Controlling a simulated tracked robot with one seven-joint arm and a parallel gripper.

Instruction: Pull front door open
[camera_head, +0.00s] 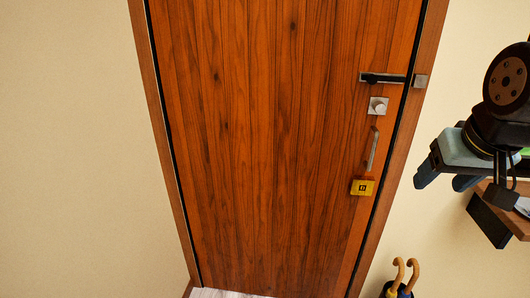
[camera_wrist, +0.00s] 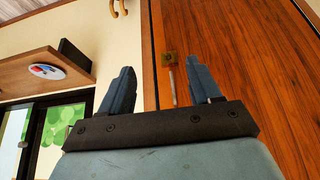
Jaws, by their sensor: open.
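The front door (camera_head: 270,140) is brown wood and appears shut in its frame in the head view. My gripper (camera_head: 446,182) is open and empty, in front of the wall right of the door.
A wooden shelf (camera_head: 519,222) juts from the wall at the right, below my gripper; the wrist view shows it (camera_wrist: 45,75) with a plate on it. Umbrella handles (camera_head: 403,275) stand at the lower right, beside the door frame. The wall left of the door is clear.

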